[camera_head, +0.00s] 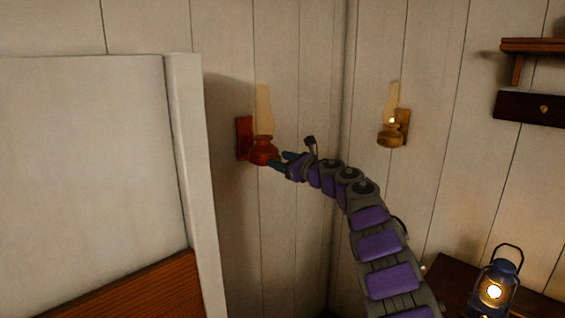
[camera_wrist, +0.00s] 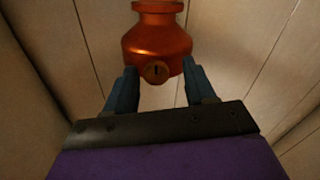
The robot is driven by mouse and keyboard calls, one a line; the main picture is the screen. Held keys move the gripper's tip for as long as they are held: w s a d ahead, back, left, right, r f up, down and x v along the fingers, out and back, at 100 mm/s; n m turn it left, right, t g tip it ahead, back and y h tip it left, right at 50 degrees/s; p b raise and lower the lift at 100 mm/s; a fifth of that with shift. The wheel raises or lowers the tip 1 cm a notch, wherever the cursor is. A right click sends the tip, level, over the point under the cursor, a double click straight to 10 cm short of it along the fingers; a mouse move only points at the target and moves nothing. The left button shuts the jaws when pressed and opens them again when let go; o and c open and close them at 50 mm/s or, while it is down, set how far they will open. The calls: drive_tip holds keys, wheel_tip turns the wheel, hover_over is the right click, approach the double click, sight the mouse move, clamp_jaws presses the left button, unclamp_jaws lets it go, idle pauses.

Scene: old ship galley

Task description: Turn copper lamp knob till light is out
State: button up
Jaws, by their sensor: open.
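The copper lamp (camera_head: 263,150) hangs on the wall left of the corner, with a reddish base, a wall plate and a tall glass chimney. I see no flame in its chimney in the head view. In the wrist view the copper lamp's body (camera_wrist: 157,40) fills the top middle, and its round slotted knob (camera_wrist: 156,72) faces me. My gripper (camera_wrist: 156,80) is open, with one blue finger on each side of the knob and a gap on both sides. In the head view my gripper (camera_head: 281,162) is at the lower right of the lamp base.
A brass lamp (camera_head: 390,133) with a small glow hangs on the wall right of the corner. A lit blue lantern (camera_head: 495,285) stands on a wooden surface (camera_head: 446,275) at the lower right. A shelf (camera_head: 535,46) is at the upper right. A white panel (camera_head: 190,170) stands at left.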

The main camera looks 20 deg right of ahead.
drive_tip(key=shift+s+d+r, duration=0.2)
drive_tip(key=shift+s, duration=0.5)
drive_tip(key=shift+s+d+f, duration=0.15)
drive_tip(key=shift+s+d, duration=0.15)
drive_tip(key=shift+s, duration=0.35)
drive_tip(key=shift+s+d, duration=0.2)
drive_tip(key=shift+s, duration=0.45)
approach(280, 159)
drive_tip(key=shift+v, duration=2.65)
drive_tip(key=shift+p+v, duration=0.5)
drive_tip(key=shift+v, duration=1)
